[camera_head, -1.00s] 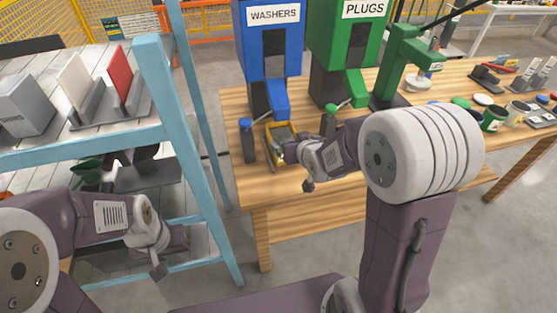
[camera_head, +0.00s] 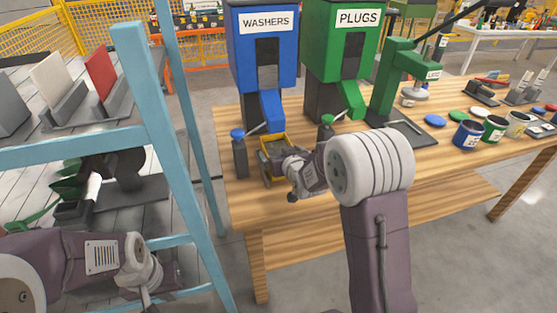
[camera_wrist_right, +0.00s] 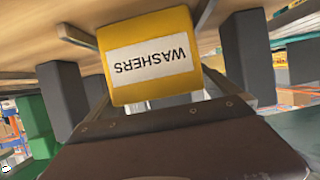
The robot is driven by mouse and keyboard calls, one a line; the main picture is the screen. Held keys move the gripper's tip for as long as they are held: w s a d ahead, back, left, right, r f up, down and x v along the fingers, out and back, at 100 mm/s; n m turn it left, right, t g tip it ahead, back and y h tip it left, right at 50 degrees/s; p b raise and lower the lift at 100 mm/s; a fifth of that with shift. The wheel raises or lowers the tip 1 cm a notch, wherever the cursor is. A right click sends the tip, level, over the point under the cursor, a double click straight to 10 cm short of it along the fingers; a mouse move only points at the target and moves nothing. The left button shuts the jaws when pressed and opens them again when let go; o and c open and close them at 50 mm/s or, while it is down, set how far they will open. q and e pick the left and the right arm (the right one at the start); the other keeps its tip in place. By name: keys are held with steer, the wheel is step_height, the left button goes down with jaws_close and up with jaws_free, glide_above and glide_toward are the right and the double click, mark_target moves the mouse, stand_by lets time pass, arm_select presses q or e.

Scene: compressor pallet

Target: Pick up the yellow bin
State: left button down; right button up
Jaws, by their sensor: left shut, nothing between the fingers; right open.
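The yellow bin (camera_head: 276,147) sits on the wooden table below the blue washers dispenser's chute, its near part hidden behind my right gripper (camera_head: 272,174). In the right wrist view the bin (camera_wrist_right: 150,50) shows its front with a white label reading WASHERS, upside down. My right gripper (camera_wrist_right: 148,40) is open, with its fingers on either side of the bin; whether they touch it I cannot tell. My left gripper (camera_head: 149,297) is shut and empty at the lower left, by the blue rack, its tips partly cut off by the frame edge.
The blue washers dispenser (camera_head: 265,60) and green plugs dispenser (camera_head: 338,50) stand behind the bin. A dark post with a blue cap (camera_head: 239,155) is just left of it. A light-blue rack (camera_head: 150,90) stands at left. Several cups (camera_head: 468,135) are at the table's right.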

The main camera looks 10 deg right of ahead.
steer(key=x, duration=0.3)
steer(key=shift+s+f, duration=0.1)
steer(key=shift+s, duration=0.1)
steer(key=shift+c, duration=0.7)
steer(key=c, duration=1.8)
steer(key=shift+r, duration=0.25)
